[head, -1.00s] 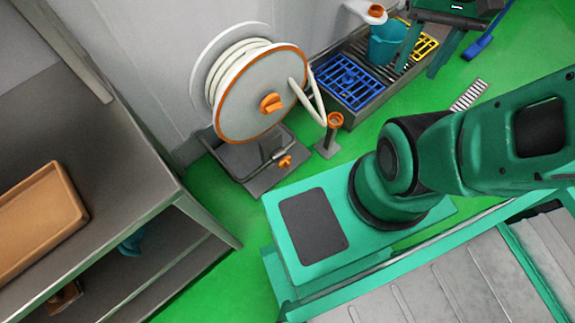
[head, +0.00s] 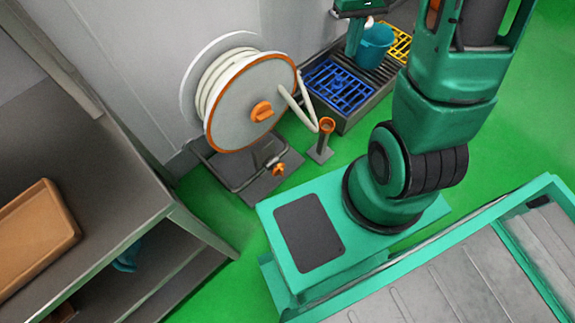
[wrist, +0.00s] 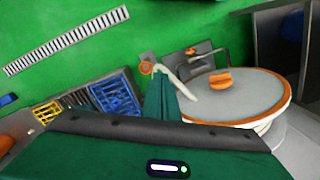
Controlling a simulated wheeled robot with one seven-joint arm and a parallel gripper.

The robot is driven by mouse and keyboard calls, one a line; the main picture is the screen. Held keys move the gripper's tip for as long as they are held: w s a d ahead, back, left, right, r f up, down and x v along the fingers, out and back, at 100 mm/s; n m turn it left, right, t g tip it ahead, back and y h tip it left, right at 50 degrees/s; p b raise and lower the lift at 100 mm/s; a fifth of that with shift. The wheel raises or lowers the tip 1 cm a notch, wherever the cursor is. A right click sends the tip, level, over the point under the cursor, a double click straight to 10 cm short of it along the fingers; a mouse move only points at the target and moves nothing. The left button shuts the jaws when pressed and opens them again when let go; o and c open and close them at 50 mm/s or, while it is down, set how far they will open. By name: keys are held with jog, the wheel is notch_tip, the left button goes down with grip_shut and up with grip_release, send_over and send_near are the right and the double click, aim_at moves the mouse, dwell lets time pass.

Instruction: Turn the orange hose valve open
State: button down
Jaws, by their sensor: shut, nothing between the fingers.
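The orange hose valve (head: 278,169) is a small handle on the pipe at the foot of the hose reel. It also shows in the wrist view (wrist: 191,51), beyond the reel disc. My gripper (head: 353,52) is at the top of the head view, up and right of the valve and well apart from it. Its green fingers (wrist: 160,78) are pressed together and empty in the wrist view.
The hose reel (head: 235,110) has a larger orange knob (head: 262,111) at its centre. A grey post with an orange ring (head: 326,126) stands beside it. A drain tray with a blue grate (head: 341,84) and a teal bucket (head: 374,48) are nearby. A shelf (head: 110,170) stands left.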

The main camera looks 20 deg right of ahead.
aim_at(280, 171)
jog(key=w+a+f+n, duration=0.1)
jog(key=w+f, duration=0.2)
jog(key=f, duration=0.5)
jog(key=w+a+f+n+y, duration=0.1)
jog(key=w+f, duration=0.2)
jog(key=f, duration=0.5)
jog(key=w+a+f+n, duration=0.1)
jog(key=w+f, duration=0.3)
jog(key=f, duration=0.4)
jog(key=s+a+f+n+y, duration=0.1)
jog(key=s+a+f, duration=0.2)
jog(key=f, duration=0.9)
jog(key=s+a+f+n+y, duration=0.1)
jog(key=s+a+f, duration=0.1)
jog(key=a+f, duration=0.5)
jog(key=s+a+f+g, duration=0.1)
jog(key=s+a+f, duration=0.2)
jog(key=f, duration=1.5)
jog(key=shift+s+a+n+y, duration=0.35)
jog(key=shift+a+n+y, duration=0.05)
jog(key=shift+a, duration=0.8)
jog(key=shift+a+h, duration=0.15)
jog(key=shift+h, duration=0.25)
jog(key=shift+s+r+t+h, duration=0.1)
jog(key=shift+t+h, duration=0.2)
